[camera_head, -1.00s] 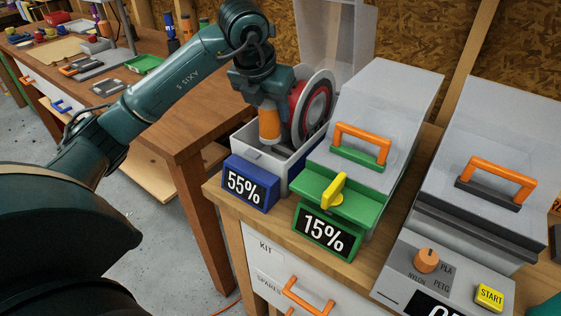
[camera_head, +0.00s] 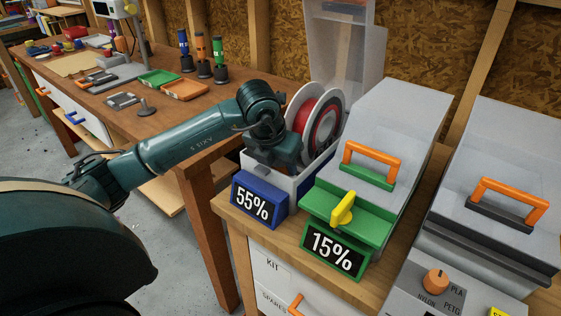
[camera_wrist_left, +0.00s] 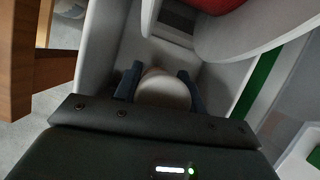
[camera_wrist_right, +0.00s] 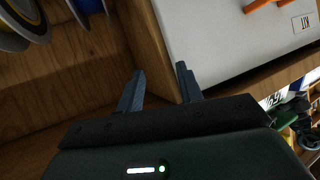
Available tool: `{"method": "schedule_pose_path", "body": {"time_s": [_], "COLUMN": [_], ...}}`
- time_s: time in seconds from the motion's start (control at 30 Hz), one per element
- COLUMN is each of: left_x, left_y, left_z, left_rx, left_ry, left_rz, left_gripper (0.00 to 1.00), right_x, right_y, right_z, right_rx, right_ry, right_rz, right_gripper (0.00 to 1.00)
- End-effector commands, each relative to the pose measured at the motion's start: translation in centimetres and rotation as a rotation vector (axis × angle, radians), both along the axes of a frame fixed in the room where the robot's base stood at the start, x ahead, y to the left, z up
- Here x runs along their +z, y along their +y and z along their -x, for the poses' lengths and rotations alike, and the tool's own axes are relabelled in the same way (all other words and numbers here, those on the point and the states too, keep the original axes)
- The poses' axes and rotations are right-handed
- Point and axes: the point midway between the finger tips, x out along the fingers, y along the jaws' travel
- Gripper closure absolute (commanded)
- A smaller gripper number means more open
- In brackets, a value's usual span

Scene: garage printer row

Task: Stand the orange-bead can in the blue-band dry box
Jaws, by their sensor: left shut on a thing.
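The blue-band dry box (camera_head: 317,169) has its clear lid (camera_head: 345,50) raised and a blue 55% display (camera_head: 258,201) at the front. A red spool on a white reel (camera_head: 318,125) stands in it. My left gripper (camera_wrist_left: 160,88) reaches down into the box beside the spool. It is shut on the orange-bead can (camera_wrist_left: 163,94), of which only the pale round top shows in the left wrist view. The head view hides the can behind the wrist and box wall. Whether its base touches the floor I cannot tell. My right gripper (camera_wrist_right: 160,69) is open and empty beside the cabinet.
A closed green-band dry box (camera_head: 352,209) with a 15% display and yellow latch stands close on the right. A grey machine with an orange knob (camera_head: 436,281) is beyond it. Spools (camera_wrist_right: 25,20) sit on a shelf near my right gripper.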

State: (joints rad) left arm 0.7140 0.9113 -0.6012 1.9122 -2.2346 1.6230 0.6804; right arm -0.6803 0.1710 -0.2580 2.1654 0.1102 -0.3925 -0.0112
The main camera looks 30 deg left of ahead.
Motion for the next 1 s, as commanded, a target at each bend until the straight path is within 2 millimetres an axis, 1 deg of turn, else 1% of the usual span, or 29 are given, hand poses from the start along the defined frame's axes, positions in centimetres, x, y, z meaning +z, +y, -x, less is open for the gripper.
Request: {"method": "schedule_pose_path", "body": {"time_s": [0.03,0.07,0.3,0.33,0.53,0.63,0.67,0.77,1.0], "left_x": [-0.3,-0.3,-0.2,-0.2,-0.1,0.3,0.5,1.8,6.7], "left_y": [0.0,0.0,0.0,0.0,0.0,0.0,0.0,0.0,-0.1], "left_z": [0.0,0.0,0.0,0.0,0.0,0.0,0.1,0.6,2.6], "left_rx": [0.0,0.0,0.0,0.0,0.0,0.0,0.0,0.0,-0.001], "left_ry": [-0.001,0.0,0.001,0.001,0.001,0.0,-0.001,-0.004,-0.005], "left_rz": [0.0,0.0,0.0,0.0,0.0,0.0,0.0,0.001,-0.001], "left_gripper": [0.85,0.59,0.39,0.38,0.38,0.38,0.38,0.38,0.38], "right_x": [-0.3,-0.3,-0.2,-0.2,-0.1,0.3,0.2,0.1,0.2], "right_y": [0.0,0.0,0.0,0.0,0.0,0.0,0.0,0.0,0.0], "right_z": [0.0,0.0,0.0,0.0,0.0,0.0,0.0,0.0,0.0], "right_rx": [0.0,0.0,0.0,0.0,0.0,-0.001,0.0,0.0,0.0], "right_ry": [0.0,0.001,0.001,0.001,0.0,-0.001,-0.001,-0.001,-0.002], "right_rz": [-0.001,-0.003,-0.003,-0.003,-0.004,-0.001,0.001,0.001,0.002], "right_gripper": [0.64,0.64,0.64,0.64,0.64,0.64,0.64,0.64,0.64]}}
